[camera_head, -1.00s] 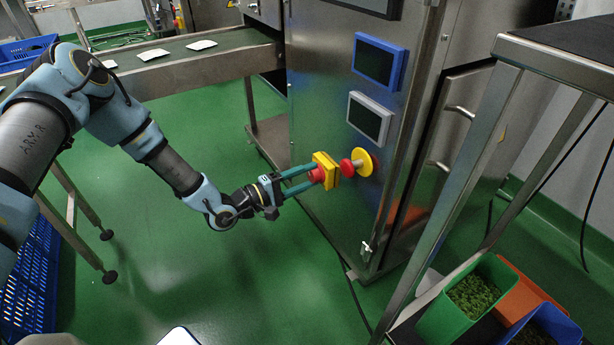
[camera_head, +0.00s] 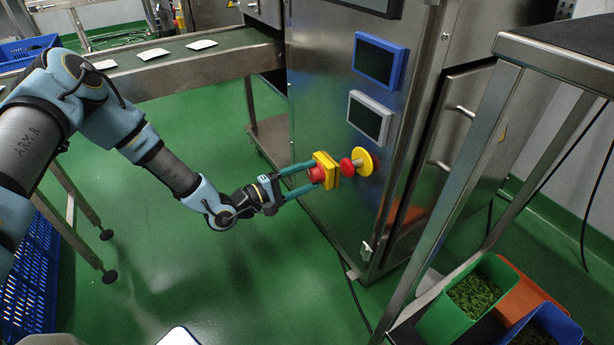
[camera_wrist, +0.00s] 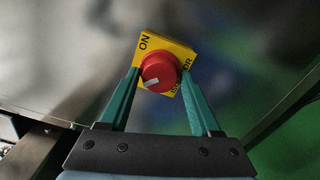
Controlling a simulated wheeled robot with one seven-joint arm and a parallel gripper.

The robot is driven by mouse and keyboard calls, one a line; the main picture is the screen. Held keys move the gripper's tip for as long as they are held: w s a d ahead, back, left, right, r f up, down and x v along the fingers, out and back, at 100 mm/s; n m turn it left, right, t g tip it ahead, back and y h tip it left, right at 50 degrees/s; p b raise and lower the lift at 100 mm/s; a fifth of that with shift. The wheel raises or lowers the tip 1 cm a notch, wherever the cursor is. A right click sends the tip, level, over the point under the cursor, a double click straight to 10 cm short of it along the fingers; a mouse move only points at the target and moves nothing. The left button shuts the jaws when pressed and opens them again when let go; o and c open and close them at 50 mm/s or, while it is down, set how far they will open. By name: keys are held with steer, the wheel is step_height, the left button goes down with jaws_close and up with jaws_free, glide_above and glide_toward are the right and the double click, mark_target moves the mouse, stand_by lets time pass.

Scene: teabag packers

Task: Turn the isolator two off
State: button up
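The isolator is a yellow box with a red round knob (camera_head: 316,174) on the front of the steel cabinet. In the wrist view its yellow plate (camera_wrist: 180,50) carries the word ON at upper left and a partly hidden word at right. The red knob (camera_wrist: 158,72) there has a white mark pointing toward the lower part of the picture. My gripper (camera_head: 305,177) has its green fingers on both sides of the knob, with a small gap showing at the right finger in the wrist view. The fingers hide part of the plate's lettering.
A red button on a yellow disc (camera_head: 362,161) sits close to the right of the isolator. Blue-framed (camera_head: 379,61) and grey-framed (camera_head: 369,117) screens are above. A steel table stands at right over bins (camera_head: 468,298). A conveyor (camera_head: 190,60) runs at back left.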

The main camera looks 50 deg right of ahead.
steer(key=shift+o, duration=1.1)
steer(key=p+v, duration=0.1)
steer(key=v, duration=0.9)
steer(key=shift+w+a+p, duration=0.15)
steer(key=shift+a+p, duration=0.15)
steer(key=shift+a, duration=0.05)
